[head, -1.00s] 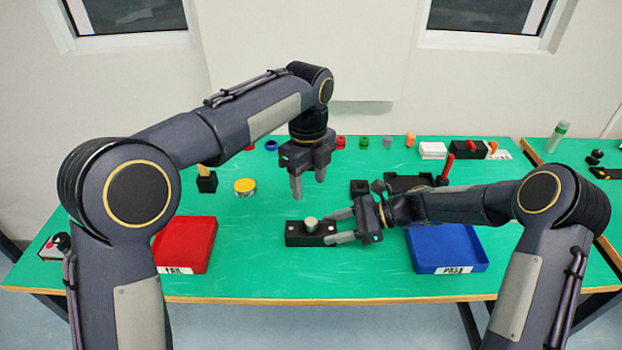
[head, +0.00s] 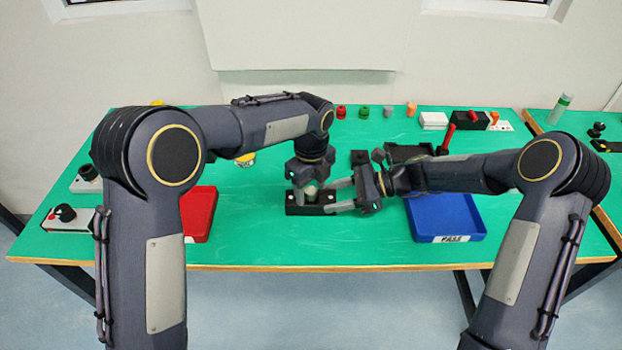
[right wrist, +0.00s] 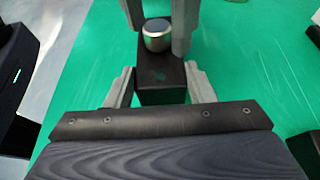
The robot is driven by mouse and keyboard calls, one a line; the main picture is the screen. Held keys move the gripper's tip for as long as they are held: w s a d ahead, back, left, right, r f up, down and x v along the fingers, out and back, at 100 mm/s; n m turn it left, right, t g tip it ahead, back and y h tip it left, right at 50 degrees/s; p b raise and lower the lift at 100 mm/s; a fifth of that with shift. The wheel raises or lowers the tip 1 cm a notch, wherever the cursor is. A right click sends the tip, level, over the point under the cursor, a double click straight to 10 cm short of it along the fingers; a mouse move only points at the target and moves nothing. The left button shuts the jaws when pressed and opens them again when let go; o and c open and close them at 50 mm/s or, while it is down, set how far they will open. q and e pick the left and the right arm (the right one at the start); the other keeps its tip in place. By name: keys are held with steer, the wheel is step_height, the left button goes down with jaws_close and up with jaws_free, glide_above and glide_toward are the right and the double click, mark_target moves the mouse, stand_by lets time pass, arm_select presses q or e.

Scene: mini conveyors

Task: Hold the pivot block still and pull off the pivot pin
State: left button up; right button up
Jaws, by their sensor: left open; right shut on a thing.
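The black pivot block (head: 312,210) lies on the green table in the middle of the head view. The silver, round-topped pivot pin (head: 311,188) stands upright in it; the pin also shows in the right wrist view (right wrist: 157,36). My right gripper (head: 334,195) is shut on the block's right end, with a finger on each side of the block (right wrist: 160,92) in the right wrist view. My left gripper (head: 311,192) points down over the block, open, with its fingers on either side of the pin. Contact between these fingers and the pin cannot be told.
A blue tray (head: 446,238) marked PASS stands to the right, and a red tray (head: 197,214) stands to the left, partly behind my left arm. A black tray (head: 405,153) and a red upright peg (head: 446,138) lie behind my right arm. The table front is clear.

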mark_target(311, 190)
arm_select(q)
steer(key=shift+f, duration=0.1)
steer(key=shift+c, duration=0.4)
arm_select(e)
steer(key=shift+s+f, duration=0.15)
steer(key=shift+f, duration=0.15)
arm_select(q)
steer(key=c, duration=1)
steer(key=shift+r, duration=0.2)
steer(key=shift+r, duration=2.7)
arm_select(e)
steer(key=o, duration=1.3)
steer(key=shift+r, duration=0.15)
